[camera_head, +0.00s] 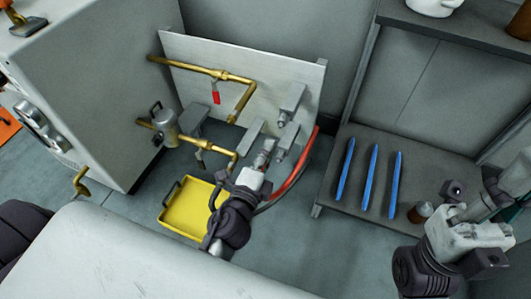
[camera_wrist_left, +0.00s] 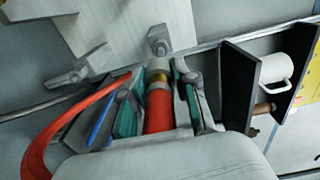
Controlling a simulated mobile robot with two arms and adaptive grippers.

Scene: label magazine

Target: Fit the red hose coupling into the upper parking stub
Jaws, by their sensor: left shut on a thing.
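My left gripper (camera_head: 265,158) is in front of the light panel (camera_head: 290,72), near its lower right stubs. In the left wrist view, this gripper (camera_wrist_left: 158,95) is shut on the red hose coupling (camera_wrist_left: 158,112), which has a brass band and a grey front end. The red hose (camera_wrist_left: 60,120) curves away at the left; in the head view the hose (camera_head: 297,175) runs beside the panel. The upper parking stub (camera_head: 291,100) is above the gripper, apart from it, and a lower stub (camera_head: 285,144) is close beside it. My right gripper (camera_head: 470,195) is at the far right, its fingers unclear.
Brass pipes (camera_head: 205,70) with a red-handled valve cross the panel's left side. A yellow tray (camera_head: 180,215) lies on the floor below. A grey shelf (camera_head: 350,205) with several blue bars (camera_head: 371,180) stands to the right. A grey cabinet (camera_head: 90,75) is at the left.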

